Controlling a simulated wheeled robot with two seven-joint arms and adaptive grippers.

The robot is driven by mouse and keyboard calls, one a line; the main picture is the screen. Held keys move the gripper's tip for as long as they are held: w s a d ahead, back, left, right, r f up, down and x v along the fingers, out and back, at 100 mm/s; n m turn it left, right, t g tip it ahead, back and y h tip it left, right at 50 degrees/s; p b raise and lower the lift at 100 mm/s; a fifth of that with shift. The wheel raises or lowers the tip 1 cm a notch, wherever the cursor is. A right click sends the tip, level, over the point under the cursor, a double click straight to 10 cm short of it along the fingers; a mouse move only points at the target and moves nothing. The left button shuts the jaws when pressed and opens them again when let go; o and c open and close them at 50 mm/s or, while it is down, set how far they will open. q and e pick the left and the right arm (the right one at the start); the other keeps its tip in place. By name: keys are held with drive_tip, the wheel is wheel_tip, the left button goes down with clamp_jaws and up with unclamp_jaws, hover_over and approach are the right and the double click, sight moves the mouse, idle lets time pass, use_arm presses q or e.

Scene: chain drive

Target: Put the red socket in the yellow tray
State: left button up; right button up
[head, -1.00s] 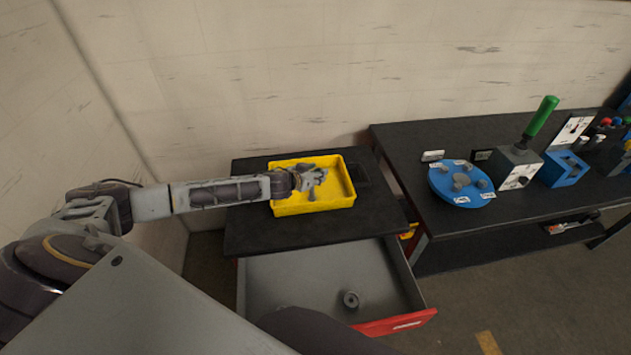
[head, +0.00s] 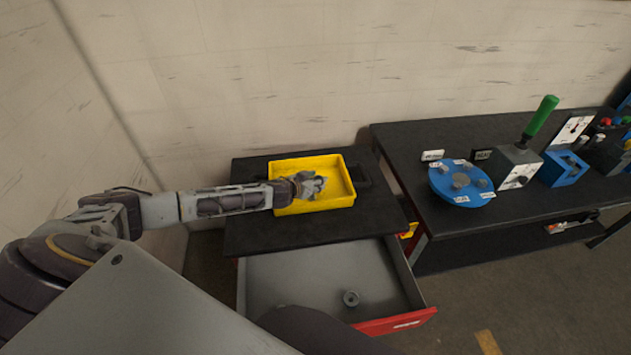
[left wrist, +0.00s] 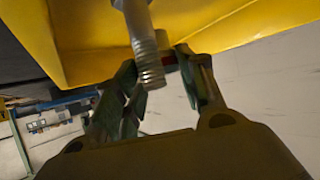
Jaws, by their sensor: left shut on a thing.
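The yellow tray (head: 345,203) stands on the black top of the drawer cabinet. My left gripper (head: 316,184) is over the tray's inside in the head view. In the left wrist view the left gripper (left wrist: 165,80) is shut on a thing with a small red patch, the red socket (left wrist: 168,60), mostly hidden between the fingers. A ridged grey metal cylinder (left wrist: 148,60) shows in front of it; I cannot tell whether it is joined to the socket. The tray's yellow wall (left wrist: 90,30) is close by. My right gripper is not in view.
Below the tray, an open grey drawer (head: 290,265) with a red front holds a small grey ring (head: 351,298). To the right, a black bench (head: 410,145) carries a blue round plate (head: 462,198), a grey block with a green handle (head: 541,117) and a blue block (head: 563,168).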

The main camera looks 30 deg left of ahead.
use_arm(q)
drive_tip(key=shift+f+b, duration=0.3)
drive_tip(key=shift+f, duration=0.2)
drive_tip(key=o, duration=1.1)
drive_tip(key=shift+s, duration=0.1)
drive_tip(key=shift+r, duration=0.2)
drive_tip(key=shift+r+p, duration=0.55)
drive_tip(key=shift+p, duration=0.05)
drive_tip(key=shift+s+a+r, duration=0.1)
drive_tip(key=shift+s, duration=0.4)
drive_tip(key=shift+b+v, duration=1.2)
drive_tip(key=shift+v, duration=4.2)
